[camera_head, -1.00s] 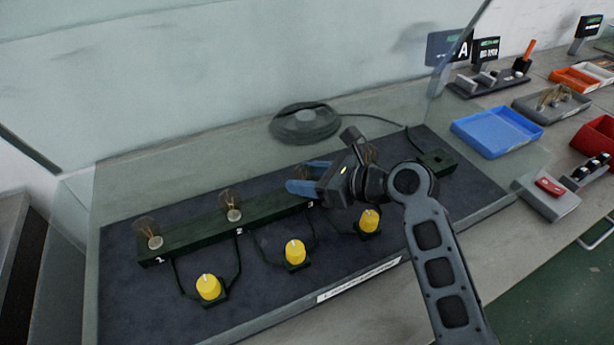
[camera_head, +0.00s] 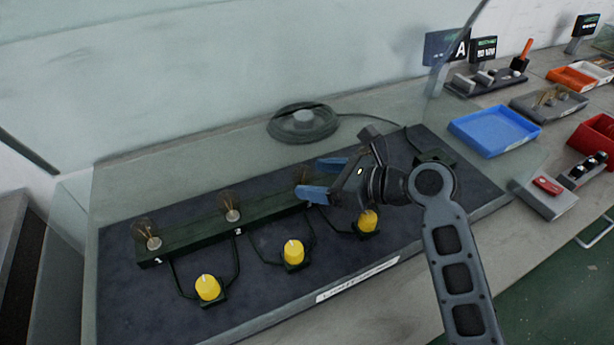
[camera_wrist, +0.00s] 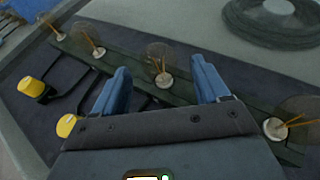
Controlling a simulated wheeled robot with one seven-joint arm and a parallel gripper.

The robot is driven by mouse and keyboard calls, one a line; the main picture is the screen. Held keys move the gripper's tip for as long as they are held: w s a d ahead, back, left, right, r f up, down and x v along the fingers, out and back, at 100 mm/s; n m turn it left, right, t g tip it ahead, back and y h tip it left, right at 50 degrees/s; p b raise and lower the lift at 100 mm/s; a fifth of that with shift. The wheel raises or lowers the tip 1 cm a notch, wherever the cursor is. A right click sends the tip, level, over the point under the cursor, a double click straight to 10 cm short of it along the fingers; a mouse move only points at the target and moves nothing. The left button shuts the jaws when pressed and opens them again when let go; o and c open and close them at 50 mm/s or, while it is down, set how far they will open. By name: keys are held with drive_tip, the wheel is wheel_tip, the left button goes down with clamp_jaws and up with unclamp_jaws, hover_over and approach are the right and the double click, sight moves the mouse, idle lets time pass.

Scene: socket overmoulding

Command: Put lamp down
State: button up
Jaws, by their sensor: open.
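A clear lamp (camera_wrist: 163,75) with orange filaments and a pale base stands upright on the long dark green bar (camera_wrist: 130,78), between my gripper's fingers in the wrist view. My gripper (camera_head: 318,178) is open, with blue fingertips on either side of this lamp; the wrist view shows a gap on both sides (camera_wrist: 160,84). In the head view the lamp (camera_head: 304,174) is partly hidden by the fingers. Two more lamps stand on the bar at positions 1 (camera_head: 151,238) and 2 (camera_head: 231,210). Another lamp (camera_wrist: 278,126) stands at right in the wrist view.
Yellow knobs (camera_head: 208,287) stand in front of the bar on the dark mat (camera_head: 130,310). A clear screen surrounds the mat. A round black disc (camera_head: 303,122) lies behind the bar. A blue tray (camera_head: 494,130) and other bins are at right.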

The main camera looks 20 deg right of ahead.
drive_tip(key=v, duration=0.8)
drive_tip(key=shift+s+d, duration=0.2)
drive_tip(key=shift+r, duration=0.1)
